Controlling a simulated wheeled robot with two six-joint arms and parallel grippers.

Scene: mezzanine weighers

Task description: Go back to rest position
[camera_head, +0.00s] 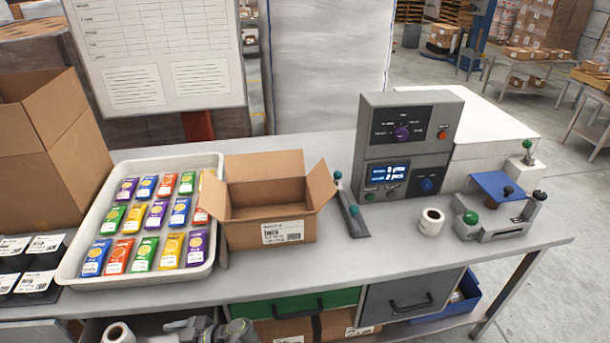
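Grey jointed parts (210,331) show at the bottom edge, left of centre, in front of the bench. They look like part of my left arm and gripper, but they are cut off and I cannot tell whether the fingers are open or shut. My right gripper is not in view. An open, empty-looking cardboard box (274,233) with a label stands on the bench. A white tray (146,273) to its left holds rows of colourful packets (144,254).
The grey bench (370,268) carries a grey control unit (411,146), a white mug (431,221) and a sealer-like device (499,222). A tall carton (42,155) and black labelled bins (30,270) are at left. Drawers (412,294) sit below. The bench front is clear right of the box.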

